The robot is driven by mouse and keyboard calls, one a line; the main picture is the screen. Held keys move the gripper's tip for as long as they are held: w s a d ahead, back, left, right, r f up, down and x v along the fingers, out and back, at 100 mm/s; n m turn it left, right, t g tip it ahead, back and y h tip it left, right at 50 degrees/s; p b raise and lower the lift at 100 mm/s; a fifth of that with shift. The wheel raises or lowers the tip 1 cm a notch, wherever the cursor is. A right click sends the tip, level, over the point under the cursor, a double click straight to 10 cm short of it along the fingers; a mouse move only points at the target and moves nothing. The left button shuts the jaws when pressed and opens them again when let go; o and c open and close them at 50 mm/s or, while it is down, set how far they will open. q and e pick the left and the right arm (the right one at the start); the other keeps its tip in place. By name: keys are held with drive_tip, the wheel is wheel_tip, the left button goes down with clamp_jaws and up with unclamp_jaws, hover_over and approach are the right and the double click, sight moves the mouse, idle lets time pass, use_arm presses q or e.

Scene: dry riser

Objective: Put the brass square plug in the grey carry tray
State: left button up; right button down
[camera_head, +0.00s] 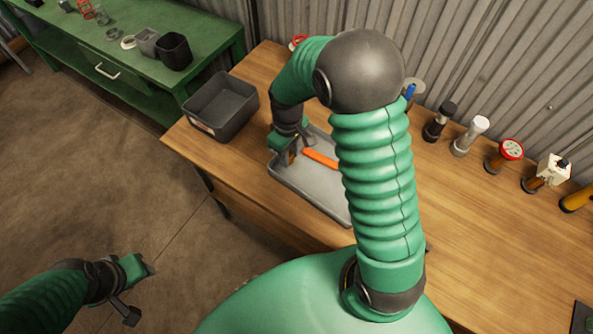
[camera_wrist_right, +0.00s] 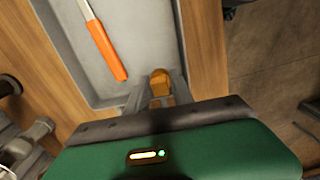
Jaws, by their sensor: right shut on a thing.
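The brass square plug (camera_wrist_right: 160,84) is between the fingers of my right gripper (camera_wrist_right: 156,94) in the right wrist view. My right gripper (camera_head: 291,154) is over the left part of the grey carry tray (camera_head: 312,184) in the head view, near its rim. The tray also shows in the right wrist view (camera_wrist_right: 138,38). I cannot tell whether the plug touches the tray floor. An orange-handled tool (camera_head: 320,158) lies in the tray. My right arm hides the tray's right part. My left gripper (camera_head: 138,287) hangs over the floor at lower left; its finger gap is unclear.
A dark open bin (camera_head: 222,106) stands left of the tray on the wooden bench (camera_head: 465,215). Several fittings, including a red-topped gauge (camera_head: 511,150), line the bench's back right. A green bench (camera_head: 100,72) with dark cups stands at upper left.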

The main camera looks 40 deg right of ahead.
sight(288, 171)
drive_tip(key=f, duration=0.5)
drive_tip(key=shift+a+f, duration=0.2)
drive_tip(key=shift+a, duration=0.1)
drive_tip(key=shift+w+d+f, duration=0.1)
drive_tip(key=shift+f, duration=0.1)
drive_tip(key=c, duration=1.1)
unclamp_jaws()
